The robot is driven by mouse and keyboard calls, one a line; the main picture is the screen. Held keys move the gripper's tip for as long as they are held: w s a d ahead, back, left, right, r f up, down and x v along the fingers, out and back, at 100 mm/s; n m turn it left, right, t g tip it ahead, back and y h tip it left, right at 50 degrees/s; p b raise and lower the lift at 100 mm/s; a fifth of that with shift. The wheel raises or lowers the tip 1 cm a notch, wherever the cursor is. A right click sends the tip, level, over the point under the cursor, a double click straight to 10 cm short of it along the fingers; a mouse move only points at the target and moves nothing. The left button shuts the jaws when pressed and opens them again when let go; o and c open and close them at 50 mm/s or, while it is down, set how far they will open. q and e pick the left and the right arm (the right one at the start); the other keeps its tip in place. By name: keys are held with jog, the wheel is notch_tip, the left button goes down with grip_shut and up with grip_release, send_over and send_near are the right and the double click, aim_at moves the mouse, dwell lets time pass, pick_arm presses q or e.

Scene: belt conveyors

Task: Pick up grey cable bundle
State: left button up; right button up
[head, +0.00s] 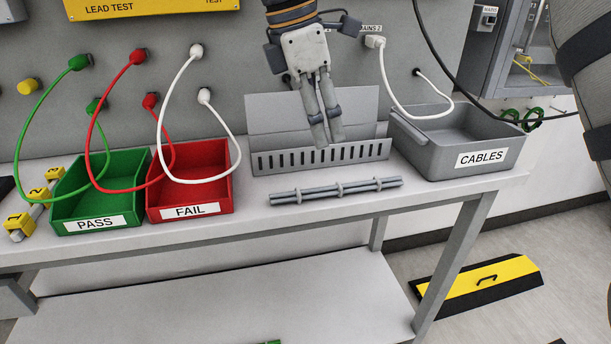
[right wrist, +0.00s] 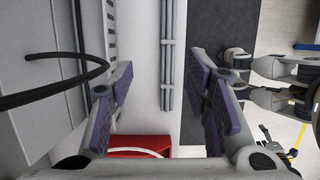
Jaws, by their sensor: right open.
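The grey cable bundle (head: 335,191) lies flat along the front of the bench, left to right, with several ties around it. In the right wrist view the bundle (right wrist: 167,60) runs up and down the picture between my open fingers. My right gripper (head: 325,143) points down from above, its fingertips in front of the slotted rack and above the bundle, apart from it. Its jaws (right wrist: 161,75) are open and empty. My left gripper does not show.
A grey slotted rack (head: 322,156) stands behind the bundle. A grey CABLES bin (head: 440,160) is to the right. Green PASS (head: 97,223) and red FAIL (head: 190,211) bins are left, with looping leads above. A white lead (head: 388,85) hangs near the CABLES bin.

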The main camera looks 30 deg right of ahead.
aim_at(339, 184)
jog(key=s+f, duration=0.1)
jog(key=s+d+f, duration=0.1)
jog(key=shift+s+f, duration=0.3)
jog(key=shift+f, duration=0.1)
jog(key=x, duration=0.5)
jog(key=w+x, duration=0.1)
jog(key=x, duration=0.1)
jog(key=shift+a+f+p, duration=0.1)
jog(key=shift+f+p, duration=0.25)
jog(key=shift+f, duration=0.1)
grip_shut()
